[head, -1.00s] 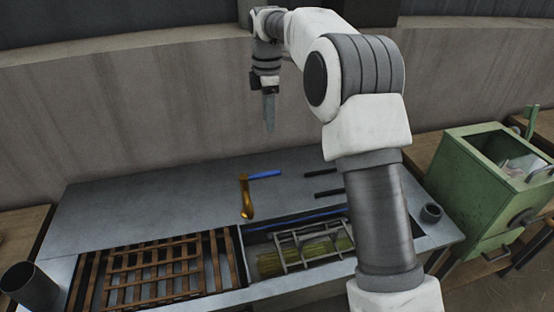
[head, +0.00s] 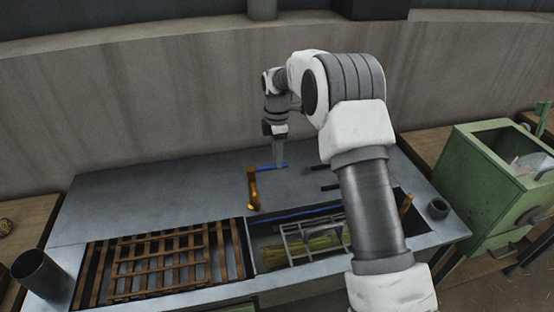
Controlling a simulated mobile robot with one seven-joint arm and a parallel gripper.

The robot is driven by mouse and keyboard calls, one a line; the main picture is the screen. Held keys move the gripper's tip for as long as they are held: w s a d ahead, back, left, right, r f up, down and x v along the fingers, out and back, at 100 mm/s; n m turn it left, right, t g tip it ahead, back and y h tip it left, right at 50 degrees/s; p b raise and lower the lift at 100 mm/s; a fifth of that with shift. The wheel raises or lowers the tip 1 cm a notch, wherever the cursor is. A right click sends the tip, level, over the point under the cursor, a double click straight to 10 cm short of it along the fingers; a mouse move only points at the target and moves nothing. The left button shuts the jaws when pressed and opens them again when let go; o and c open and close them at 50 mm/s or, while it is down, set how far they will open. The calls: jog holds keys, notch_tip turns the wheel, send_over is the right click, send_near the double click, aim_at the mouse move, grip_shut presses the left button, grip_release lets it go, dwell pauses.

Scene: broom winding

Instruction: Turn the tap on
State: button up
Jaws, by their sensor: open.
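The tap is a brass spout (head: 253,190) with a blue lever handle (head: 270,167), standing on the grey metal worktop behind the sink trough. My gripper (head: 280,163) points down at the right end of the blue handle, its fingertips overlapping it in the head view. I cannot tell whether the fingers touch the handle or stand around it. The gripper is open.
A metal rack with green-yellow bristles (head: 318,243) lies in the trough. A wooden slatted grid (head: 160,265) covers the left side. A green machine (head: 490,180) stands at the right. The worktop's left part is clear.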

jog(key=shift+f, duration=1.2)
grip_shut()
jog(key=shift+r, duration=0.1)
dwell(0.5)
